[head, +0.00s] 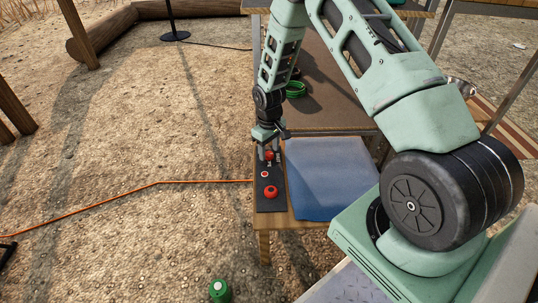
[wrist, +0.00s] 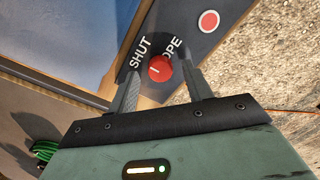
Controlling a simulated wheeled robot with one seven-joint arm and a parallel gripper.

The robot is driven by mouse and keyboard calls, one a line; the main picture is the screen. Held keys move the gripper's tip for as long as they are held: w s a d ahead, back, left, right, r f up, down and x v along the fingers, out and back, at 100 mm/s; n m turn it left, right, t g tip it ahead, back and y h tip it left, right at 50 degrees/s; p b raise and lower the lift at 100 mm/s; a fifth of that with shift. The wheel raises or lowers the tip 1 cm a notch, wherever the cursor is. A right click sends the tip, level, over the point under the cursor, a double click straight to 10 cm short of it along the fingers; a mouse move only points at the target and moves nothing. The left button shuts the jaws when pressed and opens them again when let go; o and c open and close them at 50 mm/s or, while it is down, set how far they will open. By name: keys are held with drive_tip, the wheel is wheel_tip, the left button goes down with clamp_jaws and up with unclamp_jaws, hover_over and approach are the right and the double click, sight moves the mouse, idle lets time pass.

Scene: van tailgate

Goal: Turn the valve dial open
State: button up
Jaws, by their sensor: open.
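The valve dial is a small red knob (wrist: 160,68) with a short white mark, on a dark panel (head: 263,203) at the table's front left corner. In the wrist view, white lettering beside it reads SHUT on the left and OPE on the right, the rest hidden by a finger. I cannot tell surely which word the mark points to. My gripper (wrist: 162,74) is open, pointing down, with one finger on each side of the dial. Whether the fingers touch it is unclear.
The panel also carries a small red button with a pale ring (head: 265,174) and a larger red knob (head: 270,192), near the dial. A blue sheet (head: 328,178) lies right of the panel. A green coil (head: 295,89) lies farther back. An orange cable (head: 160,183) crosses the ground leftward.

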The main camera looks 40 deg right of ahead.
drive_tip(key=shift+f, duration=0.5)
drive_tip(key=c, duration=1)
drive_tip(key=shift+o, duration=0.2)
